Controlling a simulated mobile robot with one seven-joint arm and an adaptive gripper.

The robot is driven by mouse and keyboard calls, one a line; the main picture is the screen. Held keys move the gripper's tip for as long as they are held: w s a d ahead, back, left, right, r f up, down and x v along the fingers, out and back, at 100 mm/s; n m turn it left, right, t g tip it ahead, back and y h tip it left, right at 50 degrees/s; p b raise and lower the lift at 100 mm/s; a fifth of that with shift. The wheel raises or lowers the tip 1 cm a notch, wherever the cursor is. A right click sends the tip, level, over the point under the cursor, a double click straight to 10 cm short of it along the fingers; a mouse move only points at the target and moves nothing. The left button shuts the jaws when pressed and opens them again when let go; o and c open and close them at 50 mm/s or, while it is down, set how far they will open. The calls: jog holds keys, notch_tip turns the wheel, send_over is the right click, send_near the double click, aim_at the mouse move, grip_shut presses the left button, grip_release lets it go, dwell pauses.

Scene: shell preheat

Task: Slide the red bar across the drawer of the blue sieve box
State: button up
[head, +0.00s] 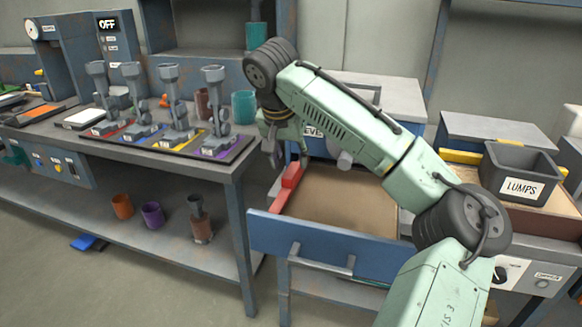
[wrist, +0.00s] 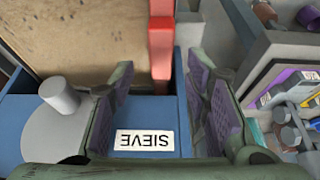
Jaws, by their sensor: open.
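The blue sieve box (head: 318,148) stands at the centre right in the head view, partly hidden by my arm. Its label and a grey knob show in the wrist view (wrist: 185,120). Its drawer (head: 340,195) is pulled out, with a flat brown inside and a blue front panel. The red bar (head: 287,187) lies lengthwise along the drawer's left side in the head view. It also shows in the wrist view (wrist: 161,50), running between my fingertips. My gripper (wrist: 161,80) is open, its fingers on either side of the bar's box-side end. I cannot tell whether they touch it.
A bench (head: 215,165) on the left bears several grey stands on coloured mats. A teal cup (head: 244,107) stands behind them. A grey LUMPS bin (head: 520,175) stands on the right. The drawer's middle is clear.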

aim_at(292, 170)
jog(key=x, duration=0.5)
jog(key=shift+w+f, duration=0.1)
jog(key=shift+c, duration=0.5)
grip_shut()
